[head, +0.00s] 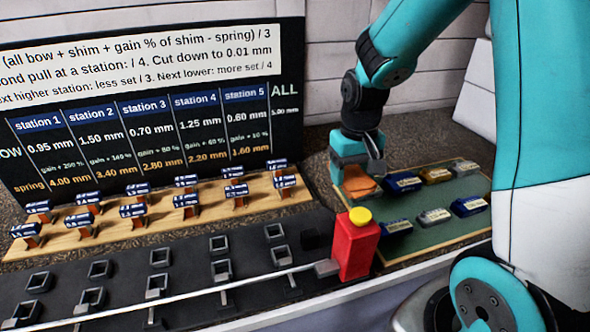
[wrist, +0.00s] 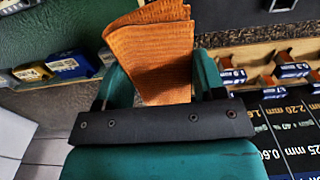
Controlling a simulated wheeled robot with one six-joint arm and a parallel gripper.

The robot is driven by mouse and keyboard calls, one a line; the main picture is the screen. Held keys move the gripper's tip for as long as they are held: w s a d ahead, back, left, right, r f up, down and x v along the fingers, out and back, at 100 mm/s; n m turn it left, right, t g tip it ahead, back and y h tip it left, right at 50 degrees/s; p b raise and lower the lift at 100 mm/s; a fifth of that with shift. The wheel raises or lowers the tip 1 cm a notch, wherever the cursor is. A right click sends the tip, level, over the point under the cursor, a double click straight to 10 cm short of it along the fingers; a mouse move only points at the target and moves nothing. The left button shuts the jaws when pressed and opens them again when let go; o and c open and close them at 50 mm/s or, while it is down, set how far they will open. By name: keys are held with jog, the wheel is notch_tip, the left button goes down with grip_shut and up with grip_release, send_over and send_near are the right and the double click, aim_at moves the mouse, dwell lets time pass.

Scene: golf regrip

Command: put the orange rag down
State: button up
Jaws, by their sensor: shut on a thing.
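My gripper (wrist: 155,75) is shut on the orange rag (wrist: 153,42), which stands out between the fingers as a folded, ribbed cloth. In the head view the orange rag (head: 358,186) shows below my gripper (head: 357,178), at the back left corner of the green mat (head: 440,222). I cannot tell whether the rag touches the mat.
Several labelled blocks, such as a yellow one (head: 437,175) and a blue one (head: 469,206), lie on the mat. A red box with a yellow cap (head: 354,243) stands at its front left. A wooden rack (head: 165,222) of labelled pieces and a sign board (head: 150,110) are left.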

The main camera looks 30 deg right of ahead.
jog(key=w+d+p, duration=0.3)
jog(key=w+p, duration=0.3)
jog(key=w, duration=1.1)
jog(key=p, duration=0.2)
send_over(317, 175)
jog(key=f, duration=0.6)
jog(key=shift+s+f, duration=0.2)
jog(key=shift+f, duration=0.15)
notch_tip(317, 175, down, 4)
jog(key=shift+p, duration=1.05)
jog(key=shift+w+f, duration=0.15)
jog(key=shift+f, duration=0.25)
jog(key=shift+f, duration=0.1)
jog(key=shift+f, duration=0.15)
jog(key=o, duration=0.6)
